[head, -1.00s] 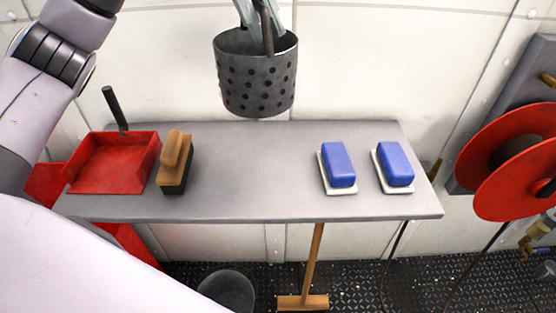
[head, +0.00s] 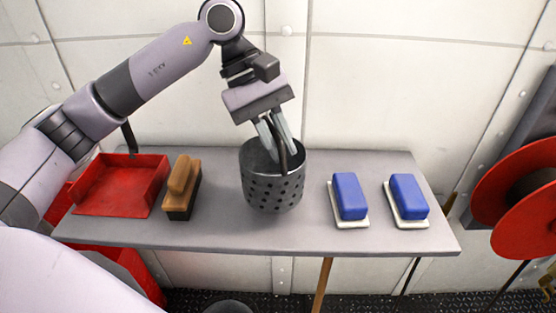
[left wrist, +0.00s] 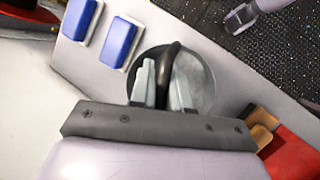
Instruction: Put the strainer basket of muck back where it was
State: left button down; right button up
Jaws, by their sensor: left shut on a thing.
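The strainer basket (head: 273,190) is a dark grey perforated metal cup, upright over the middle of the shelf (head: 230,237). My left gripper (head: 277,142) comes down from above and is shut on the basket's dark upright handle. I cannot tell whether the basket's bottom touches the shelf. In the left wrist view the handle (left wrist: 170,70) runs between the fingers, and the basket's round rim (left wrist: 212,75) shows behind them. The muck inside cannot be made out. A small mauve and grey part of mine (left wrist: 242,17), perhaps my right gripper, shows at that view's top right, too small to read.
A wooden brush (head: 182,190) and a red dustpan (head: 120,187) lie left of the basket. Two blue blocks on white bases, one nearer (head: 349,197) and one farther right (head: 408,197), stand to the right. A red reel (head: 525,200) hangs at far right. Bare shelf separates them.

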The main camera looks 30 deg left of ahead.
pick_arm(q)
jog(key=shift+f, duration=2.1)
jog(key=shift+f+b, duration=0.15)
jog(key=shift+b, duration=0.15)
jog(key=c, duration=1.1)
grip_release()
jog(key=shift+r, duration=0.2)
